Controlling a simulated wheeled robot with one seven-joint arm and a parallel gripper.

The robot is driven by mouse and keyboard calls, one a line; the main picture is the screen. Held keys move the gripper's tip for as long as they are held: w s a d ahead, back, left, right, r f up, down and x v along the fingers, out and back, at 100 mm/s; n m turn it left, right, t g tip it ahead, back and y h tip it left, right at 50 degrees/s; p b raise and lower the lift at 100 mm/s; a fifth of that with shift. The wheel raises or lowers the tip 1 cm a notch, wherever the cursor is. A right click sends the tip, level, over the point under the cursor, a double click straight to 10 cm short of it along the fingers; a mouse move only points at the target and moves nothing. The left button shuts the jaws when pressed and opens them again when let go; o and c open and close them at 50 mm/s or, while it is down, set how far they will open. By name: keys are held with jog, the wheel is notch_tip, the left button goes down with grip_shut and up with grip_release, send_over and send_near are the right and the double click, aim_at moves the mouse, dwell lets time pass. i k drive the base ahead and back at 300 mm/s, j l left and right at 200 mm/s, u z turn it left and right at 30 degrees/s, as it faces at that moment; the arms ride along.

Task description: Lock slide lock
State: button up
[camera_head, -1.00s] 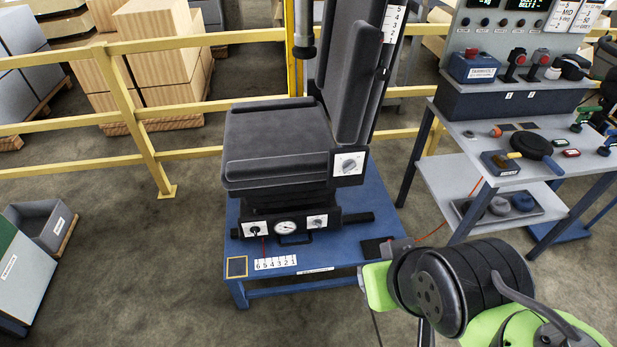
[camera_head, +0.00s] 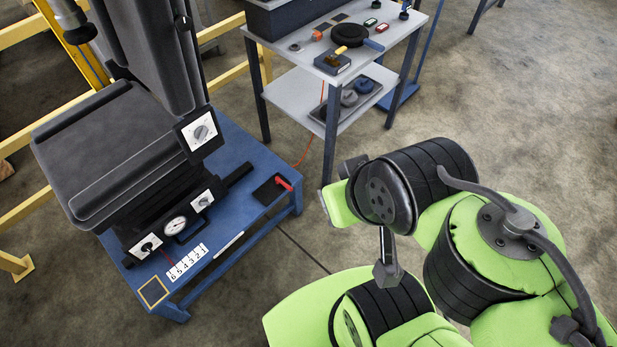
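A dark seat (camera_head: 110,150) stands on a blue platform (camera_head: 235,150) at the left. Its base front carries a white panel with a black knob (camera_head: 146,246), a round gauge (camera_head: 175,226) and another white dial panel (camera_head: 203,201). A black loop handle (camera_head: 190,236) is below the gauge. A larger dial (camera_head: 201,132) is on the seat's side. A black bar (camera_head: 238,174) sticks out at the base's right. I cannot tell which part is the slide lock. My green and black arm is folded at the right, apart from the seat. My gripper is not recognisable.
A black pad (camera_head: 268,194) with a red piece (camera_head: 284,183) lies at the platform's right corner. A grey workbench (camera_head: 310,75) with small devices stands behind. Yellow rails (camera_head: 25,137) run behind the seat. Floor is clear in front and at right.

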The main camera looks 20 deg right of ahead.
aim_at(278, 180)
jog(key=i+j+u, duration=0.15)
jog(key=i+u, duration=0.2)
jog(key=i, duration=0.3)
jog(key=i+u, duration=0.35)
jog(key=i, duration=0.25)
